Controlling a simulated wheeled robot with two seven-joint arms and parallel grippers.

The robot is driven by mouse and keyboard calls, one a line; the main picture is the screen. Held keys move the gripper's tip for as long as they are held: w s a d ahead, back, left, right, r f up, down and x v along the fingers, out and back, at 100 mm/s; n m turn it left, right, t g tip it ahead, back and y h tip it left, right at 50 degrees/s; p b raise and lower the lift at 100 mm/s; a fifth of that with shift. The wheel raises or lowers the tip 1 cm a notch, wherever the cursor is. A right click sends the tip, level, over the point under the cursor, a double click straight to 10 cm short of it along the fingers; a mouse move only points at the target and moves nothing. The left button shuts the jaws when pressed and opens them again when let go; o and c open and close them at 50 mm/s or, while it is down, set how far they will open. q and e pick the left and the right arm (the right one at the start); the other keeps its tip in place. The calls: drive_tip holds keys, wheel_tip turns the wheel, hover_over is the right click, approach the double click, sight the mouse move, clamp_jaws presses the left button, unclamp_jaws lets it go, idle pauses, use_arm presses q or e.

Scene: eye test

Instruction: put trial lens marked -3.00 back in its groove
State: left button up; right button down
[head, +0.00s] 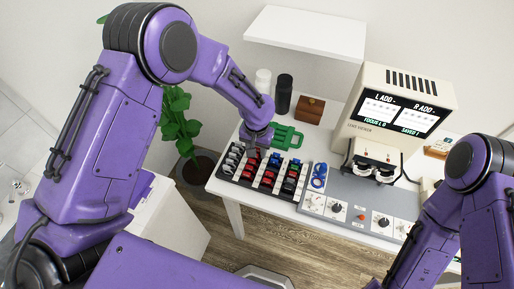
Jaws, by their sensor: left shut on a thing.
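The lens tray (236,180) lies on the left part of the white table, with rows of black, red and blue trial lenses in grooves. My left gripper (254,152) points down over the back of the tray, shut on a small trial lens that its fingers mostly hide. I cannot read any marking, so I cannot tell which lens is -3.00, and I cannot tell whether the held lens touches a groove. My right arm (440,225) comes in at the right edge; its gripper is outside the view.
A lens checker (398,105) with a lit screen stands at the back right. A grey panel with dials (340,204) is right of the tray. Black and white cylinders and a brown box (309,109) stand behind.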

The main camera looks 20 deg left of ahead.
use_arm(q)
drive_tip(key=o, duration=1.1)
wheel_tip(320, 180, up, 10)
drive_tip(key=shift+r+b, duration=0.25)
drive_tip(key=shift+b, duration=0.55)
